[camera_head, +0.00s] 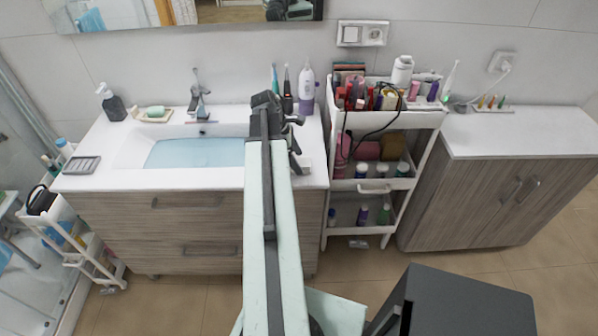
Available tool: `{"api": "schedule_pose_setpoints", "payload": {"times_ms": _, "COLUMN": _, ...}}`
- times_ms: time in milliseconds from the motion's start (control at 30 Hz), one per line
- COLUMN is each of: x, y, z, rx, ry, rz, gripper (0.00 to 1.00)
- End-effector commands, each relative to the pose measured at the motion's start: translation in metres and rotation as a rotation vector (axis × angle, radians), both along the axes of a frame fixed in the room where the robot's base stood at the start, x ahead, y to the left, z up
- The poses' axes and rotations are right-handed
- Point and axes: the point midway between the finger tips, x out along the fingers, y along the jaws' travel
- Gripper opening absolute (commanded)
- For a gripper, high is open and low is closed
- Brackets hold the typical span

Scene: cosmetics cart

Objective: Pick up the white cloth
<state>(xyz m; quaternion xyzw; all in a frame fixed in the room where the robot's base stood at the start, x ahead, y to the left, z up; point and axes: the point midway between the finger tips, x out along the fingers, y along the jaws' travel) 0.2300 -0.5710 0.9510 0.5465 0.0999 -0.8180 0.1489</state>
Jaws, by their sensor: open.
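My arm reaches forward from the bottom of the picture, over the front of the sink counter. My gripper (295,140) is the dark part at its far end, right of the sink, seen small and partly behind the arm. It is open, and I see nothing held in it. I cannot clearly make out a white cloth. A small pale item (306,164) lies on the counter just by the gripper; it is too small to tell what it is. The arm hides part of the counter and sink.
The white cosmetics cart (433,119), crowded with bottles on top, stands right of the sink counter (100,180). A wooden cabinet (480,195) is further right. A toothbrush and a white-purple device (306,88) stand behind the gripper. A dark box (465,300) is at the front right.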

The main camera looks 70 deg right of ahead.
Motion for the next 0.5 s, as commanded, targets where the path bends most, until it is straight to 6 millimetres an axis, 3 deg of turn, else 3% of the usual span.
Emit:
{"api": "schedule_pose_setpoints", "payload": {"times_ms": 33, "x": -0.0032, "y": -0.0011, "z": -0.0166, "rx": 0.0, "ry": 0.0, "rz": -0.001, "gripper": 0.76}}
{"api": "schedule_pose_setpoints", "payload": {"times_ms": 67, "x": -0.0046, "y": -0.0016, "z": -0.019, "rx": 0.0, "ry": 0.0, "rz": 0.0, "gripper": 0.76}}
{"api": "schedule_pose_setpoints", "payload": {"times_ms": 300, "x": -0.0065, "y": -0.0027, "z": -0.0162, "rx": 0.0, "ry": 0.0, "rz": -0.001, "gripper": 0.76}}
{"api": "schedule_pose_setpoints", "payload": {"times_ms": 367, "x": -0.0066, "y": -0.0027, "z": -0.0162, "rx": 0.0, "ry": 0.0, "rz": -0.001, "gripper": 0.62}}
{"api": "schedule_pose_setpoints", "payload": {"times_ms": 500, "x": -0.0067, "y": -0.0027, "z": -0.0162, "rx": 0.0, "ry": 0.0, "rz": -0.001, "gripper": 0.23}}
